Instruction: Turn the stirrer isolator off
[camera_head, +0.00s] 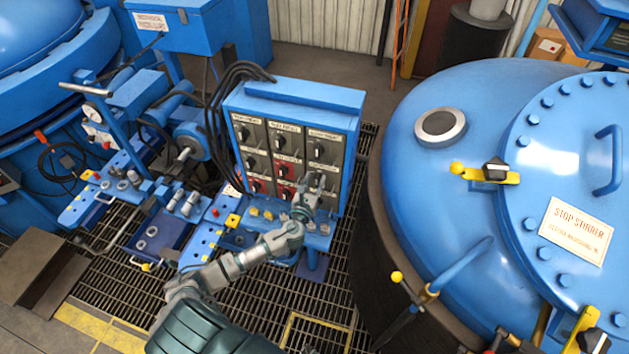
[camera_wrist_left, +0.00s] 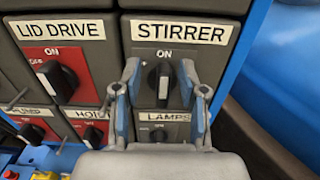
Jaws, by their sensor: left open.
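The stirrer isolator is a black rotary knob (camera_wrist_left: 160,84) on a grey plate labelled STIRRER in the left wrist view. Its handle stands upright, in line with the ON mark above it. My left gripper (camera_wrist_left: 160,72) is open, with one finger on each side of the knob; whether either finger touches it I cannot tell. In the head view my left gripper (camera_head: 311,184) is at the right column of the switch panel (camera_head: 300,92) and largely covers this knob. My right gripper is not in view.
The lid drive switch (camera_wrist_left: 55,78) on a red plate is left of the stirrer one; the lamps switch (camera_wrist_left: 158,134) is below. A shelf with buttons (camera_head: 262,222) juts out beneath the panel. A large blue vessel (camera_head: 455,110) with a stop-stirrer sign (camera_head: 576,231) stands at right.

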